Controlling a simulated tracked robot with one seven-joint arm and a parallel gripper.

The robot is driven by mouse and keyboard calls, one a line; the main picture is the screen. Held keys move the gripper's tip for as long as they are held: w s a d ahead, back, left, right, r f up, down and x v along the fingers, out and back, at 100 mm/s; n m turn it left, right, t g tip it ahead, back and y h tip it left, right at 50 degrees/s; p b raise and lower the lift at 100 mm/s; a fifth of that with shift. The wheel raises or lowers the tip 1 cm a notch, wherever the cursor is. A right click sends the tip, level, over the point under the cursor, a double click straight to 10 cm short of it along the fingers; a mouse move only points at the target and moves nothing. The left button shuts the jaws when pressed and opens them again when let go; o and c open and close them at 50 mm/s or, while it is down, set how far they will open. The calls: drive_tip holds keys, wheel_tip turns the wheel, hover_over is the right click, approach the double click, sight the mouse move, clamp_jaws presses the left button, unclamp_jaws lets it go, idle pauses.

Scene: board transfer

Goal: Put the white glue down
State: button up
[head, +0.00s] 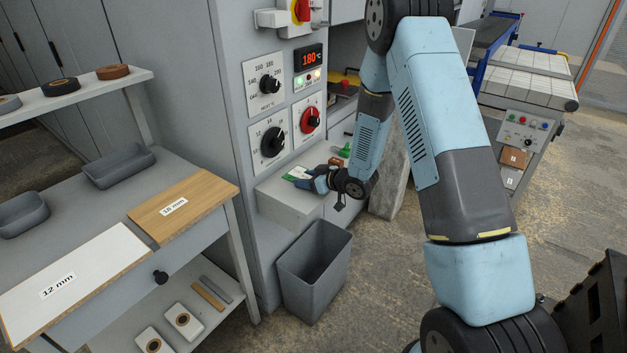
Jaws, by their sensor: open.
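A small white item with green on it (297,173), probably the white glue, lies at the top of the light grey ledge (285,208) on the machine's side. My gripper (312,180) reaches in from the right, low over this ledge, with its tip right beside the white item. The gripper is open. It is small in the view and partly covers the item, so I cannot tell whether they touch. A green object (345,150) shows just behind my wrist.
A grey bin (315,268) stands open on the floor below the ledge. The machine panel (270,95) with knobs and a 180 °C display rises behind it. A bench with a 12 mm board (85,265) and an 18 mm board (195,200) stands at left.

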drive_tip(key=shift+s+a+f, duration=0.25)
drive_tip(key=shift+s+f, duration=0.15)
drive_tip(key=shift+s, duration=0.1)
drive_tip(key=shift+r, duration=0.1)
drive_tip(key=shift+s+d+r, duration=0.1)
drive_tip(key=shift+d+r, duration=0.15)
drive_tip(key=v, duration=1.1)
drive_tip(key=shift+d+r, duration=0.25)
drive_tip(key=shift+r, duration=0.25)
